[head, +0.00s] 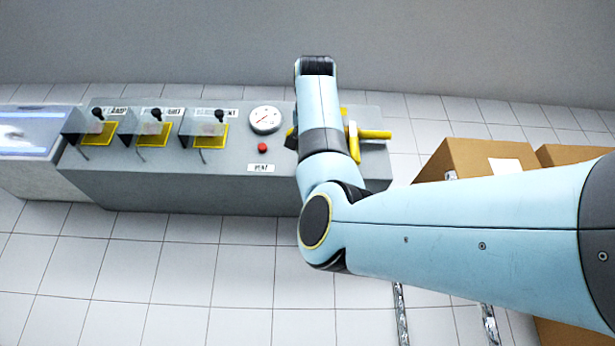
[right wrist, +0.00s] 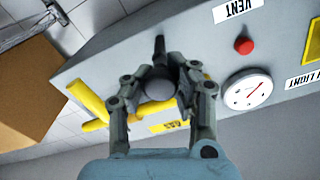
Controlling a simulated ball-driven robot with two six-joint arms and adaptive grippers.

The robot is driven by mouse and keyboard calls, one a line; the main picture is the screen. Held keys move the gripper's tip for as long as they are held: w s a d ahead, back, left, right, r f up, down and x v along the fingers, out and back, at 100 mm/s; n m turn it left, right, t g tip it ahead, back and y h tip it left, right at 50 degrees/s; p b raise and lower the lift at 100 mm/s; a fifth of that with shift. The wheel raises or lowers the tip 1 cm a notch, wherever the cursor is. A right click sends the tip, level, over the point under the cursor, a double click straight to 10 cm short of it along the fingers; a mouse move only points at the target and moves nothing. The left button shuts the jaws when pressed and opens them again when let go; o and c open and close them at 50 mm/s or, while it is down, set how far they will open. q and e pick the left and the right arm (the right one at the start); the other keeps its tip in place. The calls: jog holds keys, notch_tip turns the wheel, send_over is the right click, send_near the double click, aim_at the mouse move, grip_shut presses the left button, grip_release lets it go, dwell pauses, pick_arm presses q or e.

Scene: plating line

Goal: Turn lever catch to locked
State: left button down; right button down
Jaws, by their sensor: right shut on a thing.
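In the right wrist view, a dark lever with a round knob (right wrist: 158,88) stands on the grey console, its thin end pointing to the picture's top. My right gripper (right wrist: 160,78) is shut on the knob, with a finger on each side. A yellow plate with dark lettering (right wrist: 168,126) lies beside it, partly hidden by the fingers. In the head view, my right arm covers the lever and the gripper. Which lever position counts as locked cannot be read. My left gripper is in neither view.
A yellow valve-like handle (head: 372,134) sits right beside the lever; it also shows in the right wrist view (right wrist: 88,100). The console (head: 190,190) carries a gauge (head: 264,119), a red button (head: 263,147) and three covered switches. Cardboard boxes (head: 470,158) stand at the right.

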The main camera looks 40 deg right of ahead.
jog(key=m, duration=0.4)
jog(key=m+p, duration=0.1)
jog(key=m, duration=0.2)
jog(key=shift+f, duration=0.25)
jog(key=m, duration=0.6)
jog(key=shift+w+f, duration=0.1)
jog(key=shift+f, duration=0.05)
jog(key=shift+m, duration=0.3)
jog(key=c, duration=1.5)
grip_release()
jog(key=shift+c, duration=0.2)
jog(key=o, duration=0.5)
jog(key=shift+s+r, duration=0.2)
jog(key=shift+s, duration=0.1)
jog(key=shift+o, duration=0.2)
jog(key=shift+a, duration=0.1)
jog(key=v, duration=1.2)
